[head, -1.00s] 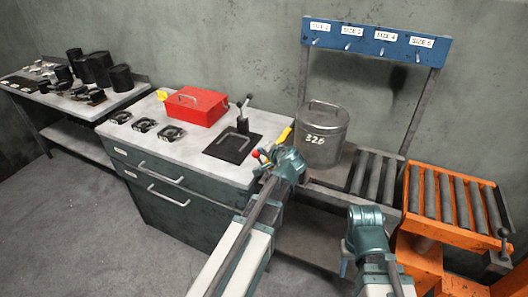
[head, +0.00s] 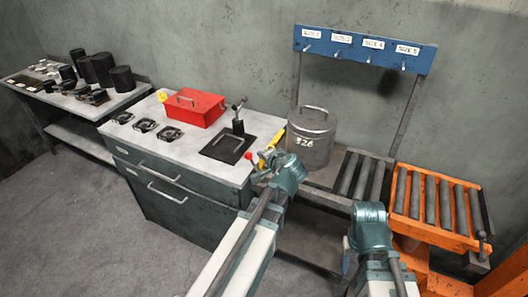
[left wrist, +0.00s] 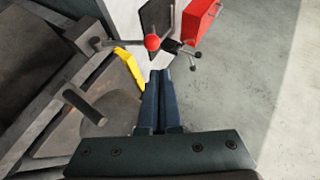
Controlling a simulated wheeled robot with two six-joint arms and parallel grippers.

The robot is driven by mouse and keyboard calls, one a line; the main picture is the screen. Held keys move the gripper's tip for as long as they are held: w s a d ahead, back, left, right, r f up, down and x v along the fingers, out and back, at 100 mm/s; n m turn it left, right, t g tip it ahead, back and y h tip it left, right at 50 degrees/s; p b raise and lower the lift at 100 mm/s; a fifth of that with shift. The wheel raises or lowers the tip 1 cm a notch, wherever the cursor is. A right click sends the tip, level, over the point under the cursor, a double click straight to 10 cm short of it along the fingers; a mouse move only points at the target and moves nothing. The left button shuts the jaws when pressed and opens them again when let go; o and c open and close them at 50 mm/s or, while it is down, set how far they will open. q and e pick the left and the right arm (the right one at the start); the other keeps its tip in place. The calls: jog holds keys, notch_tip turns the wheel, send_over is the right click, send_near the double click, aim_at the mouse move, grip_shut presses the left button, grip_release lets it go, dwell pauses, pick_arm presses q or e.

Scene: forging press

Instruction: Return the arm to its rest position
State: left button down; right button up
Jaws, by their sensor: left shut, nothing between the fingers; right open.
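My left arm comes in from the bottom of the head view. Its gripper (head: 257,179) is near the right front edge of the grey cabinet's top and is partly hidden. In the left wrist view its two dark fingers (left wrist: 161,74) lie together, with nothing between them. A red ball knob (left wrist: 152,43) and a yellow part (left wrist: 129,67) lie just beyond the fingertips; I cannot tell if they touch. My right arm is at the lower right, folded low, with its gripper (head: 348,262) mostly hidden behind its wrist.
The cabinet top (head: 180,142) holds a red box (head: 195,107) and a black lever (head: 238,118). Right of it are a metal canister (head: 312,138) marked 326, dark rollers (head: 362,177) and an orange roller stand (head: 437,207). A blue label rack (head: 365,49) stands behind. Floor at left is clear.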

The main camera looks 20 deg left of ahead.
pick_arm(q)
jog(key=shift+s+d+r, duration=0.1)
jog(key=shift+s+d, duration=0.05)
dwell(0.3)
jog(key=s+d+f+g+h, duration=0.4)
jog(key=s+d+f, duration=0.1)
jog(key=s+d, duration=0.5)
jog(key=s+d+f+g+h, duration=0.3)
jog(key=s+d+f, duration=0.3)
jog(key=s+d, duration=0.4)
jog(key=d+g, duration=0.1)
jog(key=d, duration=0.4)
jog(key=shift+h, duration=0.4)
